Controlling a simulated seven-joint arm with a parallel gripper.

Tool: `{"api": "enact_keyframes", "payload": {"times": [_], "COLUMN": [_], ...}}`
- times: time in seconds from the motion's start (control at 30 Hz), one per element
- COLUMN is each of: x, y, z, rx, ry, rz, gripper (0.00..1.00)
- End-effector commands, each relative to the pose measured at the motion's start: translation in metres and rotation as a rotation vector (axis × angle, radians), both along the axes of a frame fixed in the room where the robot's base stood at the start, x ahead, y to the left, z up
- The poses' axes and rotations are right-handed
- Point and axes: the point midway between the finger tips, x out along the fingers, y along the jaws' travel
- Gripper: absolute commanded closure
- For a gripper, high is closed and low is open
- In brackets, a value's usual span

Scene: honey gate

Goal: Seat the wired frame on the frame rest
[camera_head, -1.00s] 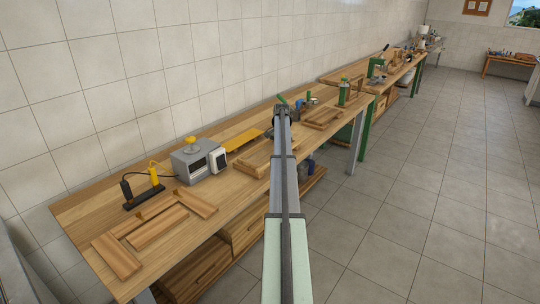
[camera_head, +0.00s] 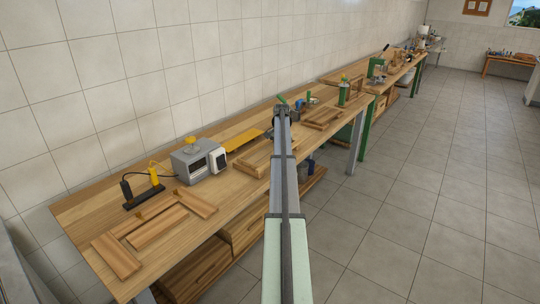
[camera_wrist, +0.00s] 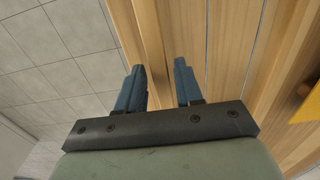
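My gripper (camera_wrist: 160,88) shows in the wrist view with two blue fingers apart. A wooden bar (camera_wrist: 148,45) runs lengthwise in the gap between them, and no finger is clearly pressed on it. Beyond it is a wooden surface with thin dark lines (camera_wrist: 206,40); whether these are wires or seams I cannot tell. Which one is the wired frame or the frame rest I cannot tell.
On the bench (camera_head: 85,211) stand a grey box with a yellow knob (camera_head: 192,160), a black strip with a yellow plug (camera_head: 145,197) and wooden slats (camera_head: 160,226). A yellow strip (camera_head: 243,139) lies behind. A green stand (camera_head: 344,94) is farther back. The floor at right is clear.

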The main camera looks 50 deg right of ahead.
Motion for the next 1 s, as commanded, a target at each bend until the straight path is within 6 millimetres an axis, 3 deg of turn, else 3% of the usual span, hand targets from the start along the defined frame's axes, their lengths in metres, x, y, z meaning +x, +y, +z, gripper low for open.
{"api": "enact_keyframes", "payload": {"times": [1.0], "x": [0.0], "y": [0.0], "z": [0.016], "rx": [0.0], "ry": [-0.001], "rz": [0.0], "gripper": [0.64]}}
